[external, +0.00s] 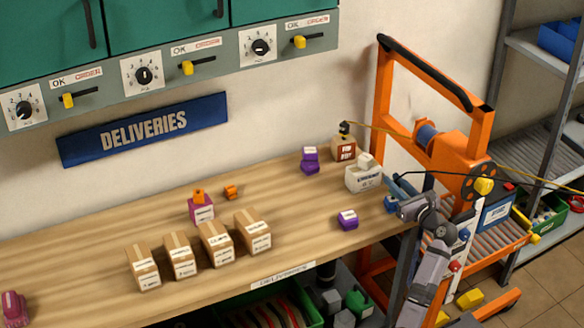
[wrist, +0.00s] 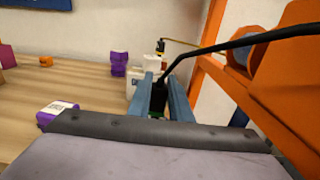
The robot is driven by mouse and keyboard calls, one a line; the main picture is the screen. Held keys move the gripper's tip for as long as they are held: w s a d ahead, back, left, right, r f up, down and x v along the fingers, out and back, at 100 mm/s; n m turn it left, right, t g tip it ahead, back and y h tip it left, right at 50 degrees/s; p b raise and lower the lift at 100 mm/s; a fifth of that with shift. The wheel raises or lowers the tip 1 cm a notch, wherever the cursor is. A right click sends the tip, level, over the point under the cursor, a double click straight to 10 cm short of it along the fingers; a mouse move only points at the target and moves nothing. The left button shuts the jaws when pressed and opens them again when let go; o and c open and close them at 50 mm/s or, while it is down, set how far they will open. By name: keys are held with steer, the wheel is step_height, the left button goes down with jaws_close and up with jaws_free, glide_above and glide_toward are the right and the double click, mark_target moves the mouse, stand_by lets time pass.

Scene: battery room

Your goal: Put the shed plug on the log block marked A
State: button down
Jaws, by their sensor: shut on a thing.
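My gripper (external: 396,190) is at the right end of the bench, its blue fingers pointing toward the wall. In the wrist view its fingers (wrist: 160,82) are shut on a dark plug (wrist: 158,100) with a thick black cable running up and right. The plug is mostly hidden between the fingers. A wooden block (external: 343,151) with a red-and-white label stands near the wall, beyond and left of my gripper. A small dark plug (external: 345,129) on a yellow cord sits on top of it. I cannot make out a letter A on any block.
A pale labelled box (external: 363,179) stands between my gripper and the wooden block. Purple blocks (external: 309,160) and a purple box (external: 347,219) are to the left. The orange frame (external: 384,95) with its cable reel (external: 428,135) rises to the right. Several cartons (external: 215,243) stand farther left.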

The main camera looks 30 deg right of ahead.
mark_target(399, 186)
steer(key=shift+f, duration=0.15)
steer(key=c, duration=1.6)
jaws_free()
steer(key=shift+r, duration=0.2)
steer(key=shift+s+f, duration=0.1)
steer(key=shift+s, duration=0.1)
steer(key=shift+s+d+b, duration=0.1)
steer(key=shift+s+b, duration=0.65)
steer(key=shift+s, duration=5.05)
